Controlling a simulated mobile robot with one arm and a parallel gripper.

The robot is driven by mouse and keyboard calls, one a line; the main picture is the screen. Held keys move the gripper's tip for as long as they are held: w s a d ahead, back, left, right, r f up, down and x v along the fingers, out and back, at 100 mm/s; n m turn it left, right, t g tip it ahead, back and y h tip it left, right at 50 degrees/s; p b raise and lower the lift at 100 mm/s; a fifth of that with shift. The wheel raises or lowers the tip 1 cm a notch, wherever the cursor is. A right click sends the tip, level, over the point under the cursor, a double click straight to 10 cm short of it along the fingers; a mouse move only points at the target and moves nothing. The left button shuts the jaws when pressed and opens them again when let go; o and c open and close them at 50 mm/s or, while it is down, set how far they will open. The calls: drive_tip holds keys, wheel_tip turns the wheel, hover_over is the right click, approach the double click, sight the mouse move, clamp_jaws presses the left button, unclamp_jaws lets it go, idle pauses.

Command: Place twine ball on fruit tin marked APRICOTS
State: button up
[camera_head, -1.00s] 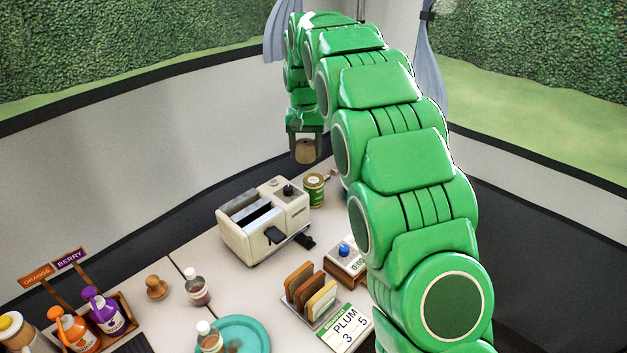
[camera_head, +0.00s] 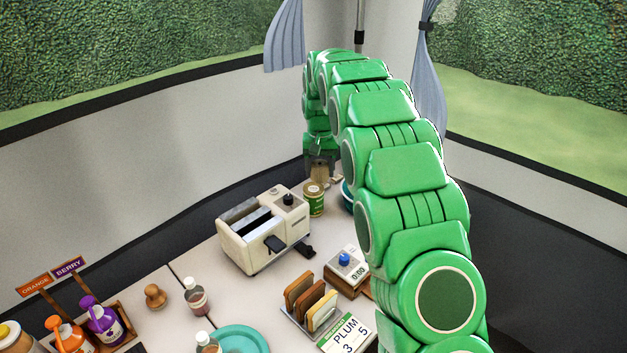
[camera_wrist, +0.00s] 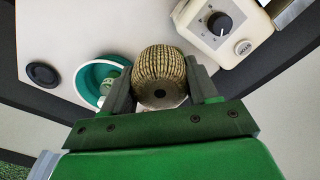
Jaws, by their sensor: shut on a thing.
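My gripper (camera_head: 319,177) is shut on the twine ball (camera_wrist: 158,66), a ribbed tan ball with a dark hole. In the wrist view the ball sits between the two fingers of my gripper (camera_wrist: 160,82). In the head view the twine ball (camera_head: 319,172) is partly hidden by the fingers, just above and behind a small tin (camera_head: 314,199) with a green and yellow label. The label is too small to read. I cannot tell whether the ball touches the tin.
The cream toaster (camera_head: 262,232) stands left of the tin; its dial side (camera_wrist: 225,28) shows in the wrist view. A teal bowl (camera_wrist: 88,82) with a green item and a black disc (camera_wrist: 42,74) lie on the other side.

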drive_tip(key=shift+w+a+f, duration=0.3)
drive_tip(key=shift+w+f, duration=1.05)
drive_tip(key=shift+w, duration=0.35)
drive_tip(key=shift+w+a+f, duration=0.25)
drive_tip(key=shift+w+f, duration=1.1)
drive_tip(key=shift+w, duration=0.4)
drive_tip(key=shift+w+a+f, duration=0.3)
drive_tip(key=shift+w+f, duration=1.05)
drive_tip(key=shift+w, duration=0.35)
drive_tip(key=shift+w+f, duration=0.15)
drive_tip(key=shift+f, duration=0.05)
drive_tip(key=shift+f, duration=1.6)
drive_tip(key=shift+f, duration=0.1)
drive_tip(key=o, duration=1)
drive_tip(key=shift+o, duration=0.2)
